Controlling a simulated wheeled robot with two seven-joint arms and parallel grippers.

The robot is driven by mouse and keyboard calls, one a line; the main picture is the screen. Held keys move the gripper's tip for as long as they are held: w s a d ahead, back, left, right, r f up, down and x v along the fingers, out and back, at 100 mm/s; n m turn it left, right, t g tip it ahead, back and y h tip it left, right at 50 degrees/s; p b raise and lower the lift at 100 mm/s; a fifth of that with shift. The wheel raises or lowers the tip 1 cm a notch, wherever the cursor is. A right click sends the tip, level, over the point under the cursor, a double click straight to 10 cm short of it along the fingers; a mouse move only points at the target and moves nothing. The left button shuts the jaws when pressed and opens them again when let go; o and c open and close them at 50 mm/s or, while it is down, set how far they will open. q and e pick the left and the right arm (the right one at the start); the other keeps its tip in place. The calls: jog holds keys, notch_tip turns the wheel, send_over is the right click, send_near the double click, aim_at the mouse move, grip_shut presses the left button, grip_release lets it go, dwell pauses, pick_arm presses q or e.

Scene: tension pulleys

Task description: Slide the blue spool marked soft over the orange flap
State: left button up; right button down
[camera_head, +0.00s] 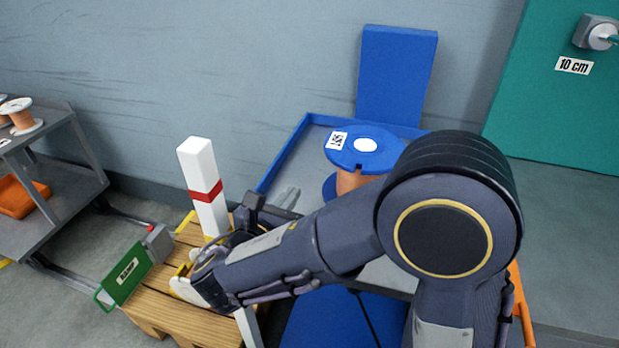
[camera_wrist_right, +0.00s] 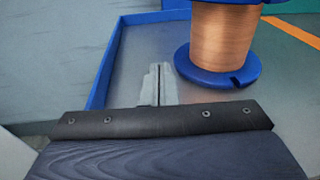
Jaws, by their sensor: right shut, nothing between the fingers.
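A blue-flanged spool wound with copper (camera_head: 355,182) stands upright in a blue-rimmed grey tray (camera_head: 283,160). Its top flange carries a black-and-white label and a white disc; I cannot read the word "soft". My arm hides part of it. In the right wrist view, its copper winding and lower blue flange (camera_wrist_right: 222,70) show at upper right. My right gripper (camera_head: 288,198) is shut and empty, left of the spool and apart from it. Its fingers (camera_wrist_right: 158,85) are together. An orange piece (camera_head: 520,302) shows partly behind my arm; I cannot tell whether it is the flap. My left gripper is not in view.
A white post with a red band (camera_head: 205,190) rises by a wooden pallet (camera_head: 180,310) at left, near my right wrist. A blue panel (camera_head: 397,75) stands behind the tray. A grey shelf (camera_head: 60,190) is far left.

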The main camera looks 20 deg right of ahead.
jog(key=b+x, duration=0.1)
jog(key=x, duration=0.5)
jog(key=shift+w+d+f+b, duration=0.15)
jog(key=shift+d+b, duration=0.1)
jog(key=shift+b, duration=0.05)
jog(key=x, duration=0.8)
jog(key=shift+d, duration=0.1)
jog(key=shift+s+d, duration=0.7)
jog(key=shift+d, duration=0.4)
jog(key=shift+s+d, duration=0.75)
jog(key=shift+d, duration=0.4)
jog(key=shift+s+d, duration=0.7)
jog(key=shift+d, duration=0.4)
jog(key=shift+s+d, duration=1.4)
jog(key=shift+s, duration=0.15)
jog(key=shift+s+d, duration=1.35)
jog(key=shift+s, duration=0.2)
jog(key=shift+s+d+b, duration=0.25)
jog(key=shift+s+d, duration=1.05)
jog(key=shift+d, duration=0.25)
jog(key=shift+s+d+b, duration=0.2)
jog(key=shift+s+d, duration=1.05)
jog(key=shift+d, duration=0.3)
